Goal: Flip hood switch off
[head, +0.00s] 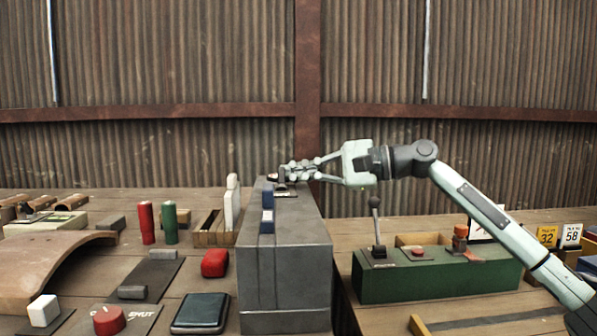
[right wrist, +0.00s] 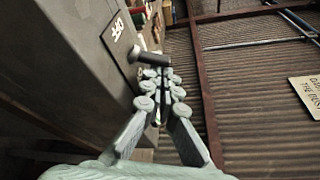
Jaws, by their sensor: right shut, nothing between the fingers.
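The tall grey hood (head: 285,262) stands mid-table with blue parts on its top. My right gripper (head: 284,173) comes in from the right and is shut, with its fingertips at the hood's far top end. In the right wrist view the closed fingertips (right wrist: 160,72) are right by a dark switch lever (right wrist: 148,57) with a round end. I cannot tell whether they touch it. A white label reading OFF (right wrist: 117,27) is on the grey surface beside the lever. The fingers partly hide the switch's base. My left gripper is not in view.
A green control box (head: 435,279) with an upright lever (head: 376,222) stands right of the hood, below my right arm. A corrugated wall closes the back.

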